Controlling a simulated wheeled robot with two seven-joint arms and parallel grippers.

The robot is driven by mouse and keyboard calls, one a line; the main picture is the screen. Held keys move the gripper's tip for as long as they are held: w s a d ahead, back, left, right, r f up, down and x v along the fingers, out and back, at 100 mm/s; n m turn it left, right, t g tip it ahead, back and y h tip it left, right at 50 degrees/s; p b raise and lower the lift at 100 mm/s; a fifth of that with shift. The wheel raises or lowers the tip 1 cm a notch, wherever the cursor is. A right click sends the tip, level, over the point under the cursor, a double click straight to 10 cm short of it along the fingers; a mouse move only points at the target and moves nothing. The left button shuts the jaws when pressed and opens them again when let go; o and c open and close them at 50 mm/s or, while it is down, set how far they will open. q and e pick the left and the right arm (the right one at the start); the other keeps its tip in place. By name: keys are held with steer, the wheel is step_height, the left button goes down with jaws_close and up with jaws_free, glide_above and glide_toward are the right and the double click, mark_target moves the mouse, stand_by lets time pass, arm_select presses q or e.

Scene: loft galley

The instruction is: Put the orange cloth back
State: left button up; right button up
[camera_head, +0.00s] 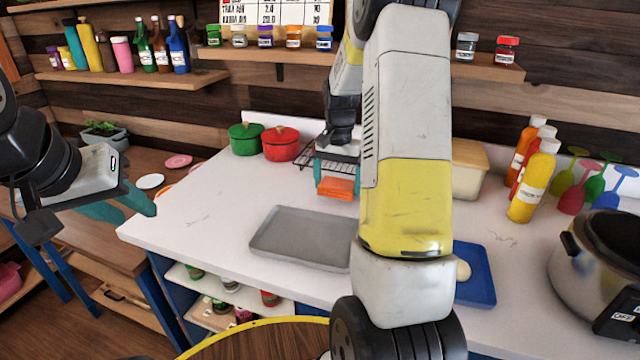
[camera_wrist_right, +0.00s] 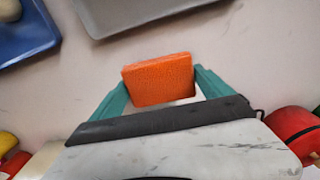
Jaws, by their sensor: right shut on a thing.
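The orange cloth (camera_head: 337,188) is a small folded block. My right gripper (camera_head: 336,176) is shut on it, near the back of the white counter. In the right wrist view the cloth (camera_wrist_right: 159,79) sits between the two teal fingers of my right gripper (camera_wrist_right: 158,88). Whether it touches the counter is hard to tell. My left gripper (camera_head: 128,208) is off the counter's left side, empty, its teal fingers apart.
A dark wire rack (camera_head: 309,154) is beside my right gripper, near red (camera_head: 280,146) and green (camera_head: 245,140) pots. A grey tray (camera_head: 300,238) and blue tray (camera_head: 476,277) lie nearer. Bottles (camera_head: 535,182) and a cooker (camera_head: 600,262) stand right. The counter's front left is clear.

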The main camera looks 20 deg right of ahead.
mark_target(337, 193)
steer(key=shift+f, duration=1.75)
steer(key=shift+f, duration=0.15)
steer(key=o, duration=1.1)
steer(key=shift+c, duration=0.2)
